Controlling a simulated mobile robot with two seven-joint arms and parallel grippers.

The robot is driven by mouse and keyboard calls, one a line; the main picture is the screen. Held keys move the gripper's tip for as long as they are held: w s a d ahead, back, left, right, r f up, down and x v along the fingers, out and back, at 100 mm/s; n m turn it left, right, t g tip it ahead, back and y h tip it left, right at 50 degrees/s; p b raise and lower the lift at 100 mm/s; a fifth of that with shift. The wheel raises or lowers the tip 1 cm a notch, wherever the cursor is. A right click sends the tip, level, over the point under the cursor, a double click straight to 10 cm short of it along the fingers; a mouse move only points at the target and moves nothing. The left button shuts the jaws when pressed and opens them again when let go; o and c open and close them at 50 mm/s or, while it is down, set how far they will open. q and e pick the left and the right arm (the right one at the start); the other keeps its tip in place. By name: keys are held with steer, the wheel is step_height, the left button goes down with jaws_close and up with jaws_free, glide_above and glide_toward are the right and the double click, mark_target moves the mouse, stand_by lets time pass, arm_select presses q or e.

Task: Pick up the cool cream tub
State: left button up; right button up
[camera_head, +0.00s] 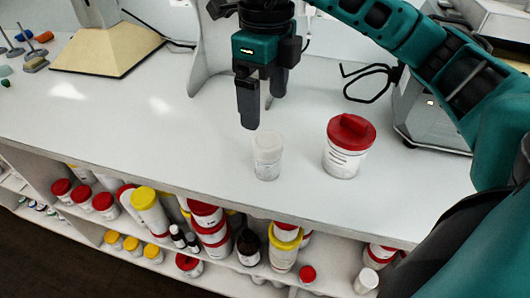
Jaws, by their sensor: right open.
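A small white tub (267,155) with a pale lid stands upright on the white counter. A larger tub (347,147) with a red lid and a printed label stands upright to its right. Which of the two is the cool cream tub cannot be told, as the labels are too small to read. My right gripper (262,115) points down above and just behind the small white tub. Its fingers are apart, with nothing between them. My left gripper does not show.
Shelves (60,163) under the counter hold several red-, yellow- and white-lidded containers. A metal device (428,115) with a black cable (368,82) stands at the right. A beige-based stand (105,50) is at the back left. The counter's left middle is clear.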

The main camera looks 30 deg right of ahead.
mark_target(267, 139)
step_height(267, 139, down, 6)
steer(key=shift+s+a+f+b, duration=0.1)
steer(key=shift+f+b, duration=0.1)
steer(key=shift+b, duration=0.25)
steer(key=f, duration=0.4)
steer(key=shift+s, duration=0.25)
steer(key=shift+f, duration=0.7)
steer(key=shift+c, duration=0.3)
steer(key=c, duration=1.1)
